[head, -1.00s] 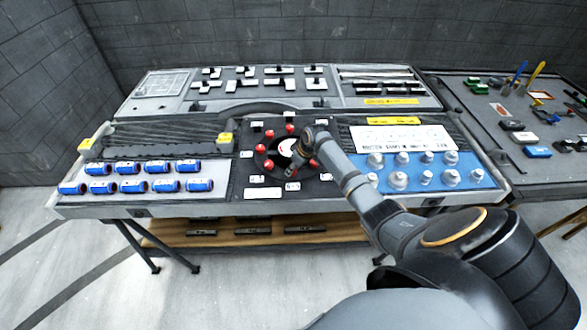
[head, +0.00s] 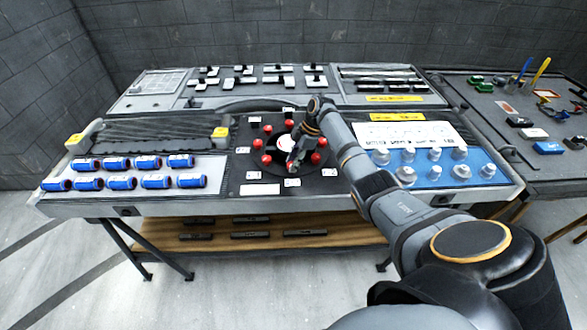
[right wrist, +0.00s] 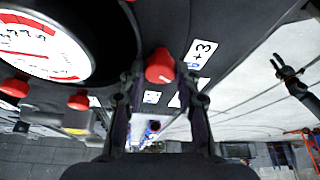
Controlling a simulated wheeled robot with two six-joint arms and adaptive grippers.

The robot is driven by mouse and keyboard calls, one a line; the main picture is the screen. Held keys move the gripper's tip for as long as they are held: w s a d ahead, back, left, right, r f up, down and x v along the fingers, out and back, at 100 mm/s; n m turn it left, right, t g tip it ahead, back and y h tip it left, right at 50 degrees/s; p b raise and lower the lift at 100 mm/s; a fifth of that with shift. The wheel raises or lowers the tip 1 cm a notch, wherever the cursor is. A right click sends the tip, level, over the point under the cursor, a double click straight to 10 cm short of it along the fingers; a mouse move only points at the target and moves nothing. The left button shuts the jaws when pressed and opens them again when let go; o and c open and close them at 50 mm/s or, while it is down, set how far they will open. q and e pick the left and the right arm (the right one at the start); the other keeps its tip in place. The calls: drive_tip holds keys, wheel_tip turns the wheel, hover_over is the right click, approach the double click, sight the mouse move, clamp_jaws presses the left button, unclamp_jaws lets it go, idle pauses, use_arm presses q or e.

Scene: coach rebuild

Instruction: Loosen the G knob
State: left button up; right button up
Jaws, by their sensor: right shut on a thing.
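A ring of red knobs surrounds a round white dial (head: 285,143) on the black centre panel (head: 240,180). My right gripper (head: 292,166) is at the front of this ring, pointing down. In the right wrist view it (right wrist: 160,78) is shut on a red knob (right wrist: 160,64), with a finger on each side. A white label (right wrist: 200,55) lies beside that knob; I read "+3" on it, but no clear G. My left gripper is out of the head view; a dark open gripper (right wrist: 288,74), apparently my left, hangs over the floor in the right wrist view.
Other red knobs (head: 316,158) stand close on both sides of my right gripper. Blue cylinders (head: 122,183) lie on the left, and silver knobs on a blue panel (head: 440,175) are at the right. A side table (head: 500,150) holds loose tools.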

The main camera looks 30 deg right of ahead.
drive_tip(key=n+b, duration=0.1)
drive_tip(key=b, duration=0.1)
drive_tip(key=n+g+b, duration=0.1)
drive_tip(key=n+b, duration=0.1)
drive_tip(key=n+g+b, duration=0.1)
drive_tip(key=n+b, duration=0.1)
drive_tip(key=shift+w+f, duration=0.15)
drive_tip(key=shift+f, duration=0.1)
drive_tip(key=shift+r+n+g+b, duration=0.2)
drive_tip(key=shift+n+g+b, duration=0.2)
drive_tip(key=shift+n+b, duration=0.6)
drive_tip(key=o, duration=1.1)
